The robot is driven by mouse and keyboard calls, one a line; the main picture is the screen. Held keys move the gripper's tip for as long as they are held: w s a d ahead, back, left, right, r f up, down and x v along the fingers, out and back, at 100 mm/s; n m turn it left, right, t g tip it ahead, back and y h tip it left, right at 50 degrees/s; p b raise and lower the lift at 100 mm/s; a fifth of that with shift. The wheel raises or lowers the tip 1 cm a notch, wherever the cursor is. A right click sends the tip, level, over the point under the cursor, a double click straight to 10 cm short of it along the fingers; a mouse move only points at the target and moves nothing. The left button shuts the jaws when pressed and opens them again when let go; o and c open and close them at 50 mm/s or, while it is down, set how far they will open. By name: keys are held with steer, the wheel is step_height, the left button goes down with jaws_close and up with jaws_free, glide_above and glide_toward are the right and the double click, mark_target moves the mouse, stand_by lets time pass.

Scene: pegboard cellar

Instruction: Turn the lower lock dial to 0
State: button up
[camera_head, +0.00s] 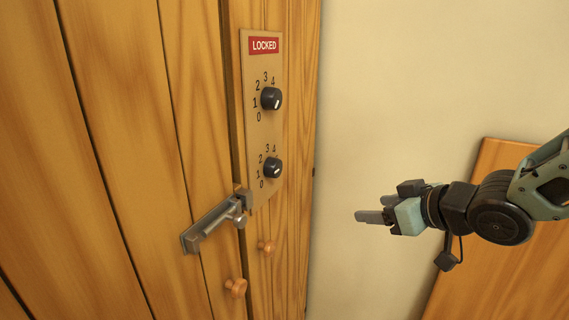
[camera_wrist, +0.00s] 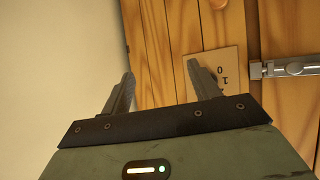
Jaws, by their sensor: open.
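The lower lock dial (camera_head: 272,167) is a black round knob on a tan plate (camera_head: 264,135), with numbers 0 to 4 around its left and top. A pale mark shows on its right face; I cannot tell its exact setting. The upper dial (camera_head: 271,98) is similar, under a red "LOCKED" sign (camera_head: 264,45). My gripper (camera_head: 368,211) is open and empty, to the right of and lower than the lower dial, apart from the door. In the wrist view, my open fingers (camera_wrist: 158,82) point toward the wood, and the plate's end (camera_wrist: 228,62) shows 0 and 1 upside down; the dial is hidden.
A metal latch (camera_head: 214,222) sits left below the plate and also shows in the wrist view (camera_wrist: 290,68). Two wooden knobs (camera_head: 235,288) (camera_head: 266,248) are below it. A wooden panel (camera_head: 490,270) stands at lower right. Free space lies before the pale wall (camera_head: 400,90).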

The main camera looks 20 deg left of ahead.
steer(key=w+a+r+n+g+y+p, duration=0.1)
steer(key=w+a+r+n+y, duration=0.1)
steer(key=w+a+y, duration=0.15)
steer(key=n+g+y+p, duration=0.3)
steer(key=g+y+p, duration=0.2)
steer(key=p, duration=0.1)
glide_toward(279, 170)
steer(key=a, duration=0.8)
steer(key=shift+w+a+r, duration=0.1)
steer(key=shift+a+r, duration=0.1)
steer(key=shift+a, duration=0.15)
steer(key=shift+b, duration=0.3)
steer(key=c, duration=1)
